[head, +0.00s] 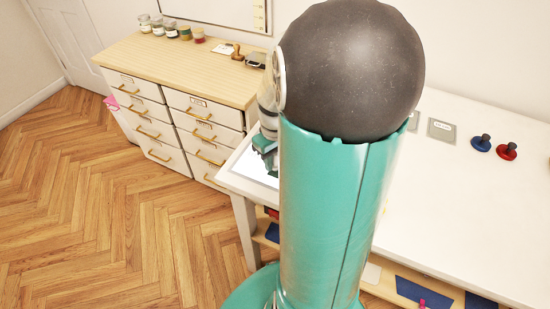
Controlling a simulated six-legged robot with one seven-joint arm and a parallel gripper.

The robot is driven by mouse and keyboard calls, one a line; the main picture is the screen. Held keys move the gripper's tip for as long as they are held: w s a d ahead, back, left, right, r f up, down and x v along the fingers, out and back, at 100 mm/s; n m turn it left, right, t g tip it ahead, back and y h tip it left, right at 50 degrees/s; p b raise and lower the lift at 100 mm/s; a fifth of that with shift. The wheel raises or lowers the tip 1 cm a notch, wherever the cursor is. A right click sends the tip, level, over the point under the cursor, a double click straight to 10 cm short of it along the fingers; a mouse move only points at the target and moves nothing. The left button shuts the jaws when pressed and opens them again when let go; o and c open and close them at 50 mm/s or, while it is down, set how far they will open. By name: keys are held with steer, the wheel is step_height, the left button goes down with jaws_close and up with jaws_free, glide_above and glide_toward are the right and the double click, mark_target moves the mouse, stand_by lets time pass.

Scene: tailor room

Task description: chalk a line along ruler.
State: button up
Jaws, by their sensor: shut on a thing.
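My gripper (265,158) shows only in part, left of my own arm, low over the left end of the white table (455,220). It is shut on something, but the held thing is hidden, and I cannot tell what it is. A pale sheet (246,163) lies on the table under and beside the gripper. I cannot make out the chalk or the ruler. My arm hides the middle of the table.
A wooden-topped drawer cabinet (150,62) stands at the back left, with several jars (170,30) and a wooden-handled stamp (237,51) on top. A blue knobbed piece (481,143) and a red one (507,150) stand at the table's right. The table's right front is clear.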

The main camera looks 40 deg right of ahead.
steer(key=shift+f, duration=0.4)
stand_by(0.4)
steer(key=shift+s+d, duration=0.25)
steer(key=shift+s, duration=0.45)
steer(key=shift+s+d, duration=0.25)
steer(key=shift+s, duration=0.45)
steer(key=shift+s, duration=0.1)
steer(key=shift+s+d, duration=0.25)
steer(key=shift+s, duration=0.4)
steer(key=shift+s+d, duration=0.3)
steer(key=shift+s, duration=0.3)
